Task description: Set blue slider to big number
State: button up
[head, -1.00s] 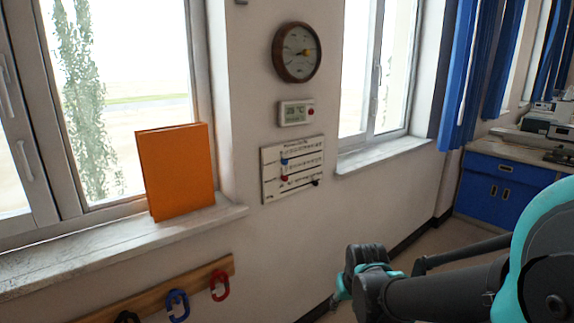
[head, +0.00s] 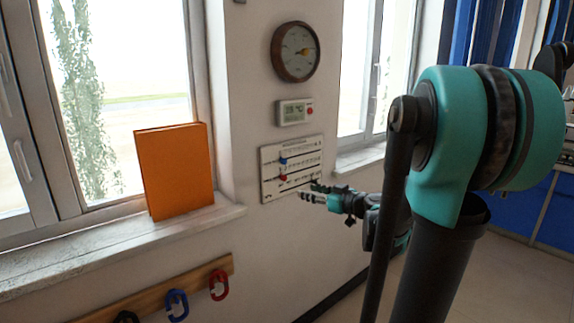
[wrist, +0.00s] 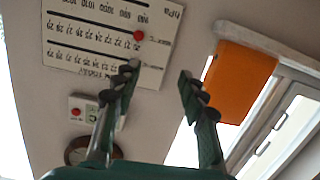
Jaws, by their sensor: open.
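A white slider panel (head: 272,190) with printed number scales hangs on the wall in the head view. Its blue slider (head: 283,161) sits near the left end of the upper scale. A red slider (head: 283,178) sits just below it. My gripper (head: 308,192) is open and empty, in front of the panel's lower right part. In the wrist view the panel (wrist: 75,62) appears upside down beyond my gripper (wrist: 158,75), with the red slider (wrist: 139,35) visible. The blue slider cannot be made out there; a finger covers part of the panel.
A thermometer display (head: 293,112) and a round dial (head: 296,52) are above the panel. An orange book (head: 176,170) stands on the windowsill at left. A hook rail (head: 140,296) with colored rings is below. The wall between is clear.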

notch_tip(320, 180, up, 3)
jog(key=w+d+t, duration=0.2)
jog(key=w, duration=0.1)
send_near(285, 162)
jog(key=x, duration=0.9)
jog(key=shift+s, duration=0.1)
grip_shut()
